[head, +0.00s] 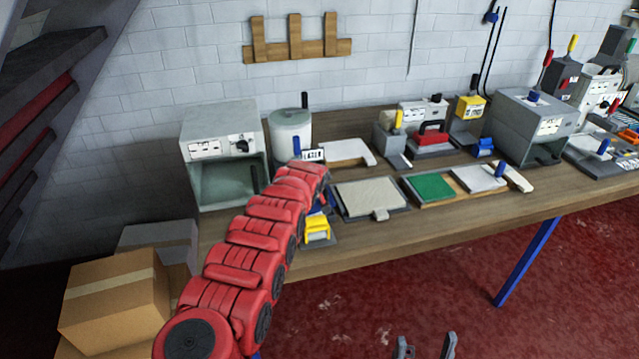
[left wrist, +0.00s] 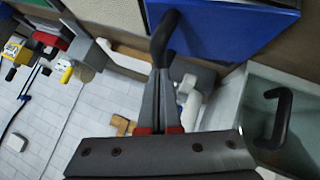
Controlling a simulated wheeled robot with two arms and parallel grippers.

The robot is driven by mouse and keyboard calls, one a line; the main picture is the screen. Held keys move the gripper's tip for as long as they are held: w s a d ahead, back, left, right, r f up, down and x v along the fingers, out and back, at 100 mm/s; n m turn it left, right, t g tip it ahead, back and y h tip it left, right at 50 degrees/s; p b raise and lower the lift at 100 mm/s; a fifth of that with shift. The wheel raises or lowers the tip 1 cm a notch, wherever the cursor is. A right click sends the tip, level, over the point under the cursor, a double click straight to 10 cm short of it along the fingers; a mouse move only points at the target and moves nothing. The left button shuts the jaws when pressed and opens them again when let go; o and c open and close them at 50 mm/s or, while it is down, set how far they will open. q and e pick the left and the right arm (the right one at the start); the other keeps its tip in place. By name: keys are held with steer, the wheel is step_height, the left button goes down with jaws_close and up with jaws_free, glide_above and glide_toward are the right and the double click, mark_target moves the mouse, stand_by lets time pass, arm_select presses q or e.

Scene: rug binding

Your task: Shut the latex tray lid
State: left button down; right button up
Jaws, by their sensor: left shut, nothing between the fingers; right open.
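A white "LATEX" label (head: 313,155) shows just beyond the end of my left arm in the head view. The arm hides most of what is around it, so I cannot tell how the tray lid stands. In the left wrist view, a large blue panel (left wrist: 225,30) is close by, and a black curved handle (left wrist: 165,35) stands beside it. My left gripper (left wrist: 160,78) is shut and empty, its tips at or near that handle; contact is unclear. The head view hides this gripper. My right gripper (head: 425,347) is open and empty at the bottom edge, over the red floor.
A grey open-fronted box (head: 222,125) and a pale lidded pot (head: 290,128) stand behind my left arm. A yellow piece (head: 317,228) is close to it on the right. Flat trays, including a green panel (head: 430,187), lie farther right. Cardboard boxes (head: 115,290) stand at left.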

arm_select(q)
steer(key=shift+d+f+b, duration=0.15)
steer(key=shift+f+b, duration=0.1)
steer(key=shift+b, duration=0.2)
steer(key=shift+d+f, duration=0.15)
steer(key=shift+d, duration=0.05)
steer(key=shift+w+f+b, duration=0.1)
steer(key=shift+b, duration=0.5)
steer(key=shift+d, duration=0.1)
steer(key=shift+w+d+f+b, duration=0.1)
steer(key=shift+d+f+b, duration=0.3)
steer(key=shift+b, duration=0.65)
steer(key=shift+w+d+f+b, duration=0.1)
steer(key=shift+d+f+b, duration=0.1)
steer(key=shift+f+b, duration=0.6)
steer(key=shift+r, duration=0.15)
steer(key=shift+s+d+b, duration=0.1)
steer(key=shift+b, duration=0.35)
